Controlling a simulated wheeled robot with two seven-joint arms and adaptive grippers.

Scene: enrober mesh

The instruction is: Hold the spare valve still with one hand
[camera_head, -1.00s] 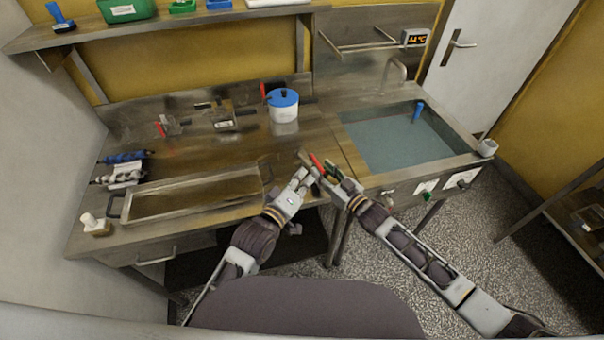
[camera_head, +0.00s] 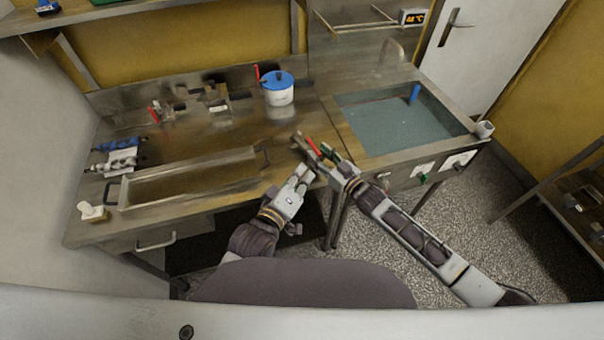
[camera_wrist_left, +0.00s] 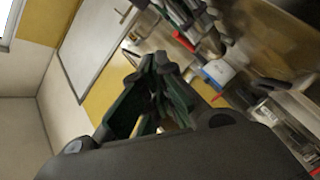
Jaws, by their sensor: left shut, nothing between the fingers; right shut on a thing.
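The spare valve (camera_head: 313,147), with a red lever and a brownish metal end, is over the front edge of the steel worktop. My right gripper (camera_head: 329,158) is shut on it from the right; its fingers partly hide the valve. My left gripper (camera_head: 303,171) is shut and empty just below and left of the valve; I cannot tell whether it touches it. In the left wrist view, my left gripper's dark green fingers (camera_wrist_left: 152,88) are together, and a red lever (camera_wrist_left: 183,41) shows beyond them beside my right gripper.
A long metal tray (camera_head: 190,181) lies left of the grippers. A white pot with a blue lid (camera_head: 278,88) stands behind them. A sink (camera_head: 400,130) is on the right. Another red-handled fitting (camera_head: 155,112) lies at the back left. Bare worktop (camera_head: 235,133) lies between.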

